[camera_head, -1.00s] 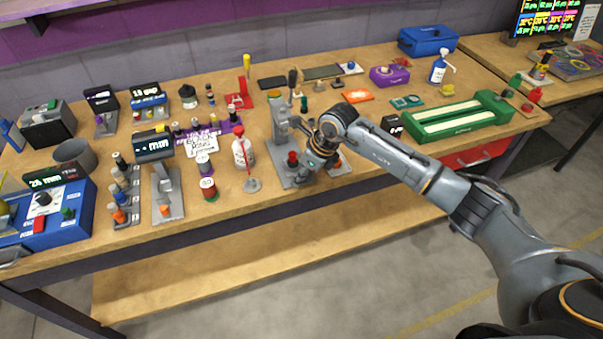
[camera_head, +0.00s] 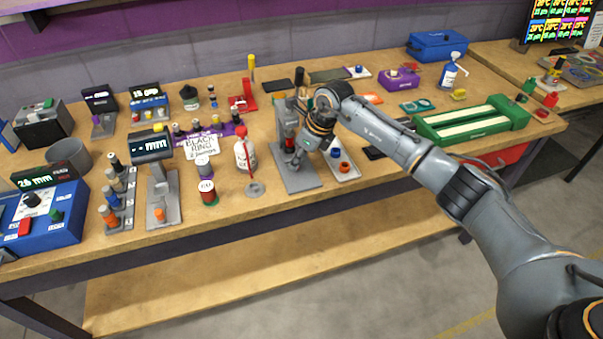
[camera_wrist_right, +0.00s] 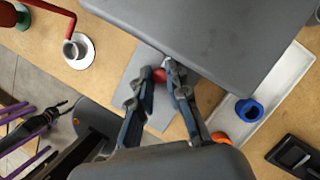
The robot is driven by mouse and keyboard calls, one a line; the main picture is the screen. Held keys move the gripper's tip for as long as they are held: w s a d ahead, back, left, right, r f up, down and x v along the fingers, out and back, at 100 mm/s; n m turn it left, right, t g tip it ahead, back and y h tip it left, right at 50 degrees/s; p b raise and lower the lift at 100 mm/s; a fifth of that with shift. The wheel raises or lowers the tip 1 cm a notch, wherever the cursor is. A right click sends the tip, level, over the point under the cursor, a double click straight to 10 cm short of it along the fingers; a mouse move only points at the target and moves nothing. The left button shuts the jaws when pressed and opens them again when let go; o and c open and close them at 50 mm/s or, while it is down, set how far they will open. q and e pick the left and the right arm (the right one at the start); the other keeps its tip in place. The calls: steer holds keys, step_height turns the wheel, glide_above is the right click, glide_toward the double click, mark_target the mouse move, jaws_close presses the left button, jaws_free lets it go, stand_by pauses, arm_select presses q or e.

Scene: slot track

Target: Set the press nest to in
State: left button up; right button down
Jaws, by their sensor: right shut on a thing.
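The grey press (camera_head: 279,128) stands near the front middle of the bench, its flat grey base (camera_head: 298,183) reaching toward the front edge. In the right wrist view a large grey part of the press (camera_wrist_right: 215,35) fills the top and hides what lies beneath. My right gripper (camera_head: 297,160) is low over the base, in front of the column. In the wrist view its fingers (camera_wrist_right: 163,78) are closed around a small red piece (camera_wrist_right: 159,75), which I take for the nest's knob. The nest itself is mostly hidden. My left gripper is not seen.
A white tray (camera_head: 352,177) with a blue ring (camera_head: 335,152) and an orange ring (camera_head: 344,167) lies just right of the base. A white bottle (camera_head: 243,155) and a round stand with a red rod (camera_head: 255,188) are to the left.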

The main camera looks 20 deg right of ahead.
steer(key=shift+w+r, duration=0.2)
steer(key=c, duration=1.6)
jaws_free()
steer(key=shift+f, duration=0.1)
steer(key=shift+o, duration=0.2)
steer(key=v, duration=1.2)
steer(key=shift+d, duration=0.1)
